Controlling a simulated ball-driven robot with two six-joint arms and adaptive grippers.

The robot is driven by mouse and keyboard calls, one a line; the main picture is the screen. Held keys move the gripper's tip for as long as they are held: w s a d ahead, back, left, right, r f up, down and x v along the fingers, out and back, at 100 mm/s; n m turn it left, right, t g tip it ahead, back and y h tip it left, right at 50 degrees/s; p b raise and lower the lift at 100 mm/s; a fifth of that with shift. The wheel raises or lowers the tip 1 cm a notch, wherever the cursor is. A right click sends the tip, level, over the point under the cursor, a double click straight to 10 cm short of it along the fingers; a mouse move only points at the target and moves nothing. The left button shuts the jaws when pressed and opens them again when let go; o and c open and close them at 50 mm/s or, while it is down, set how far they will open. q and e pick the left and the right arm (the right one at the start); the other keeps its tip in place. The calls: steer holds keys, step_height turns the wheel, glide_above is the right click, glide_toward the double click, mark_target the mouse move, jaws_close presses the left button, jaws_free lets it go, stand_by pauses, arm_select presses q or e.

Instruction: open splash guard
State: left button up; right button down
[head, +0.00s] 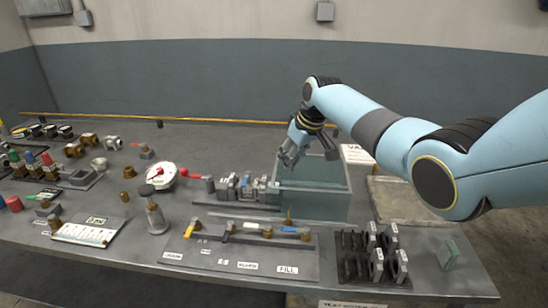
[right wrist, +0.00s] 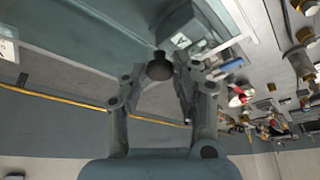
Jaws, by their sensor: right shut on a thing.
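The splash guard (head: 318,205) is a clear, greenish, box-like panel at the middle of the bench in the head view. My right gripper (head: 288,158) reaches down to its upper left edge, with the arm coming in from the right. In the right wrist view, the fingers of my right gripper (right wrist: 160,85) are closed around a dark round knob (right wrist: 158,70), which looks like the guard's handle. The fingers hide part of the knob, and its join to the panel is not clear. My left gripper is not in view.
Grey clamped blocks (head: 240,188) stand just left of the guard. A labelled plate with valves (head: 240,252) lies in front, and a dark rack of rings (head: 372,258) stands front right. A round white gauge with a red handle (head: 162,176) is further left. My right arm spans the right side.

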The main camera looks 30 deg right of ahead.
steer(key=shift+s+d, duration=0.55)
steer(key=shift+d, duration=0.3)
steer(key=shift+s+d, duration=0.1)
steer(key=shift+d, duration=0.05)
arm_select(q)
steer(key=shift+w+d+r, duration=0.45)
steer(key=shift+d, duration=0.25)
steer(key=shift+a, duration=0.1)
arm_select(e)
steer(key=c, duration=1)
jaws_free()
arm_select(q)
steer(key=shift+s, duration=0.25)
arm_select(e)
steer(key=v, duration=1.2)
steer(key=shift+f, duration=0.1)
